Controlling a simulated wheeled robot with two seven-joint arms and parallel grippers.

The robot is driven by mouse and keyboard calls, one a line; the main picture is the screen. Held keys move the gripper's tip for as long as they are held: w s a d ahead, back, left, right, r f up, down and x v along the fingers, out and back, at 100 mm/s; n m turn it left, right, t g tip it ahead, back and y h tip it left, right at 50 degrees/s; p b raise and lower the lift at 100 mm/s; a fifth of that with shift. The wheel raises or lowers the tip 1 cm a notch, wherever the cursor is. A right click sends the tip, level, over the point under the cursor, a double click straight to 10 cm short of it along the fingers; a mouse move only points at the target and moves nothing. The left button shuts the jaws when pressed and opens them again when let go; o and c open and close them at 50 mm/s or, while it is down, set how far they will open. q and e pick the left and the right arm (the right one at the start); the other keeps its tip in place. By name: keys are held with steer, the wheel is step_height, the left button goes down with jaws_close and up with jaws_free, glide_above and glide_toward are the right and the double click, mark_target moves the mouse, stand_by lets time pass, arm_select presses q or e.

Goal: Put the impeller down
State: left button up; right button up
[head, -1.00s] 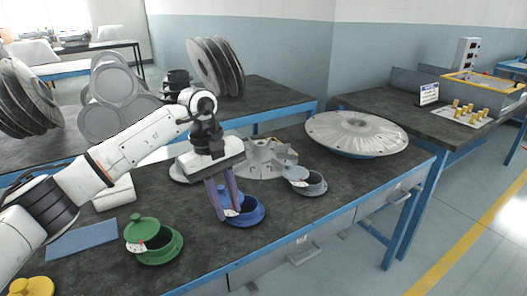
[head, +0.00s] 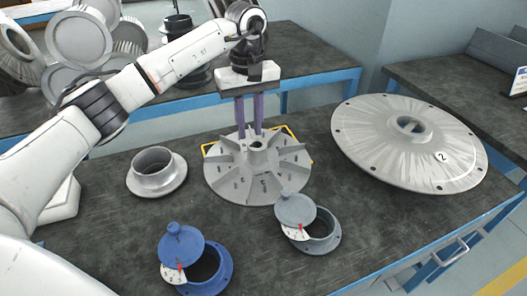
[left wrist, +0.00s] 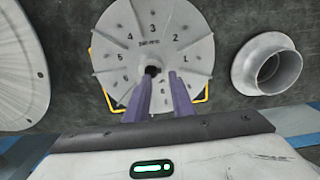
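The grey impeller (head: 232,180), a disc with raised vanes and a central hub, lies flat on the dark bench. In the left wrist view its numbered face (left wrist: 125,55) shows, with the dark hub hole near the fingertips. My left gripper (head: 250,132) points straight down over the impeller, its two purple fingers parted on the far side of the hub in the head view. The fingers also show in the left wrist view (left wrist: 161,76), with a gap between them. Whether the tips touch the impeller is hard to tell. My right gripper is out of view.
A yellow outline (head: 290,131) shows partly around the impeller. A grey flanged ring (head: 172,184) lies left of it and a large pale disc cover (head: 375,140) right. Blue (head: 222,277) and grey (head: 331,238) lidded pots stand in front. Bare bench lies at front left.

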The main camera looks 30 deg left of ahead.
mark_target(250, 146)
arm_select(q)
steer(key=shift+s+f, duration=0.2)
steer(key=shift+f, duration=0.8)
steer(key=shift+w+f, duration=0.1)
steer(key=shift+f, duration=2.65)
jaws_close()
steer(key=shift+r, duration=0.15)
